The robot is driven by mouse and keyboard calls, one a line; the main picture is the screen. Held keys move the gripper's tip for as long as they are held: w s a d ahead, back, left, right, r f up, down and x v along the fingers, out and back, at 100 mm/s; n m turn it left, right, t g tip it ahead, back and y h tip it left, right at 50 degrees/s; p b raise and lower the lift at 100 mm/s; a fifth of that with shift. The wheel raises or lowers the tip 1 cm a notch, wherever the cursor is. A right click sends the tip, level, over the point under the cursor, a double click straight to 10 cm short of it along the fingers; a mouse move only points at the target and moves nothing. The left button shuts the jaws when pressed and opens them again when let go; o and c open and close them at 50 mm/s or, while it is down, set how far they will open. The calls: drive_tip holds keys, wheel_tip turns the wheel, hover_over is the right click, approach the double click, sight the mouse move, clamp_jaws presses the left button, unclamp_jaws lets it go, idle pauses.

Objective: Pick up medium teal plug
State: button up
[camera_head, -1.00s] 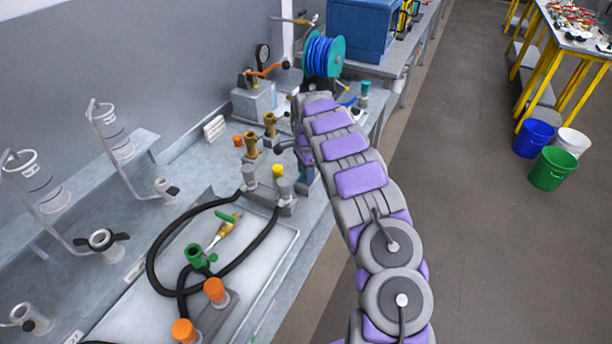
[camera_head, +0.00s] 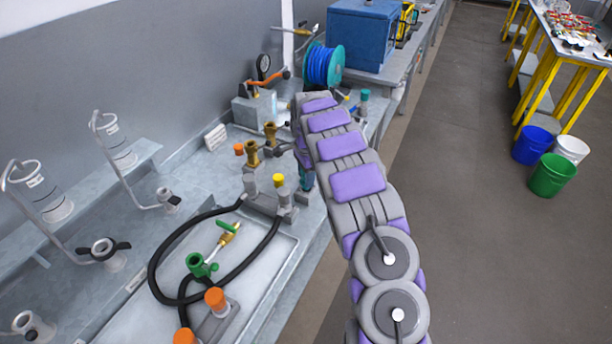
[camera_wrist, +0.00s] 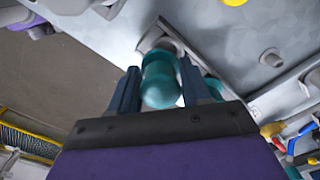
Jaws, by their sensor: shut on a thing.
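The medium teal plug (camera_wrist: 159,80) is between the two dark fingers of my gripper (camera_wrist: 160,88) in the wrist view, and the fingers are shut on it. Its rounded end shows, with a grey fitting (camera_wrist: 162,41) right beyond it. I cannot tell whether the plug is still seated there. In the head view my arm hides most of the gripper. A bit of teal-blue (camera_head: 307,180) shows under the arm at the bench edge. Another teal piece (camera_wrist: 213,86) is partly hidden behind the right finger.
Brass fittings (camera_head: 251,153), a yellow-capped post (camera_head: 280,181) and a black hose (camera_head: 155,262) are left of my arm on the grey bench. A blue hose reel (camera_head: 323,65) stands beyond. Blue, white and green buckets (camera_head: 553,174) stand on the open floor at right.

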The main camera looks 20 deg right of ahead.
drive_tip(key=s+a+p, duration=0.1)
drive_tip(key=s+a, duration=0.2)
drive_tip(key=s, duration=0.3)
drive_tip(key=s+a+r+p, duration=0.1)
drive_tip(key=s+a, duration=0.2)
drive_tip(key=s, duration=0.4)
drive_tip(key=shift+s+r, duration=0.2)
drive_tip(key=shift+s, duration=0.1)
